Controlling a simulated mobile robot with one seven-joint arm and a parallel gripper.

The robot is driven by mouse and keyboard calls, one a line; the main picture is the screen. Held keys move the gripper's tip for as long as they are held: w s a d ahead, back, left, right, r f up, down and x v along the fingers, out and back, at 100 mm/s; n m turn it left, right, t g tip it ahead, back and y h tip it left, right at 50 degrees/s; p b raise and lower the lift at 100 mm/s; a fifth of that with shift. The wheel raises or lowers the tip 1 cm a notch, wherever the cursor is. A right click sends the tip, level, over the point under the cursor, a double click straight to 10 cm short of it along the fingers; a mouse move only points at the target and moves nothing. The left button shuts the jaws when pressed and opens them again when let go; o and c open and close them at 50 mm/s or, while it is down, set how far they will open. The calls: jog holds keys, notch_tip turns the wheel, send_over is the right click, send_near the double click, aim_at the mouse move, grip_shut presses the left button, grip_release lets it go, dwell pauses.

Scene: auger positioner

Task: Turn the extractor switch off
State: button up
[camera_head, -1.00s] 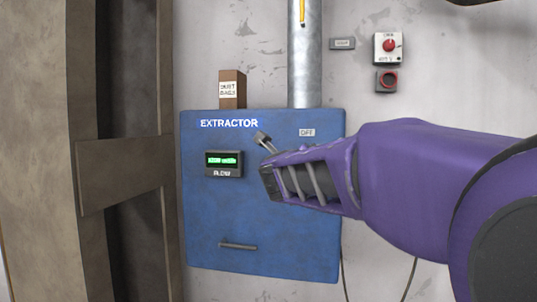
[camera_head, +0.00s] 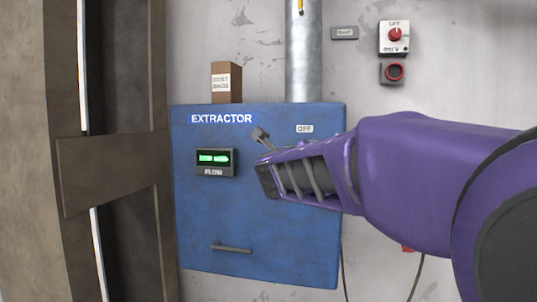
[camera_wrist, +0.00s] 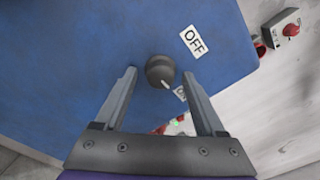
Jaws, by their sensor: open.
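The blue extractor box (camera_head: 210,220) hangs on the wall in the head view. Its switch, a dark grey lever (camera_head: 261,135), sticks out of the front and tilts up to the left. An OFF label (camera_head: 305,128) is to the right of the lever. My gripper (camera_head: 263,180) is just below the lever in that view. In the wrist view the lever's round dark knob (camera_wrist: 160,70) shows between the two fingertips of my open gripper (camera_wrist: 159,73), with space on both sides. The OFF label (camera_wrist: 194,41) is just beyond it. The lever's base is mostly hidden.
A green-lit FLOW display (camera_head: 214,159) and a grey handle (camera_head: 231,248) are on the box. A metal duct (camera_head: 303,60) rises from it. A brown post (camera_head: 115,170) stands left.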

grip_shut()
jog(key=shift+n, duration=0.5)
jog(key=shift+r+n+t+y+p, duration=0.15)
jog(key=shift+n+p, duration=1.85)
jog(key=shift+n, duration=2.35)
jog(key=shift+r+n+t+y+p, duration=0.2)
jog(key=shift+n+p, duration=1.8)
jog(key=shift+n, duration=2.35)
jog(key=shift+f, duration=0.15)
